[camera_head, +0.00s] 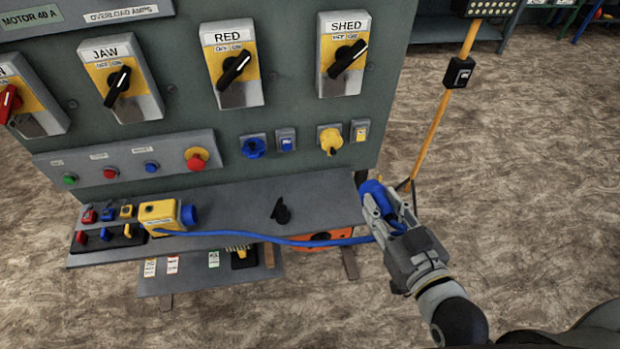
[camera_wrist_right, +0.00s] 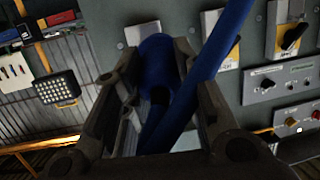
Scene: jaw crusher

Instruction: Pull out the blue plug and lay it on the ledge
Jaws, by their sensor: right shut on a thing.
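The blue plug (camera_head: 372,189) is out of the panel, held off the right end of the ledge (camera_head: 330,208). My right gripper (camera_head: 382,210) is shut on it. In the right wrist view the plug (camera_wrist_right: 158,62) sits between the fingers of my right gripper (camera_wrist_right: 160,85), with its blue cable (camera_wrist_right: 222,45) crossing in front. The cable runs along the front of the ledge to a yellow box (camera_head: 160,214) with a blue end. The blue socket (camera_head: 253,147) on the panel is empty. My left gripper is out of view.
A black rotary handle (camera_head: 281,211) lies on the middle of the ledge. Small padlocks (camera_head: 107,213) and a lock tray (camera_head: 108,236) are at its left end. A yellow post (camera_head: 430,130) stands right of the panel. The ledge right of the handle is clear.

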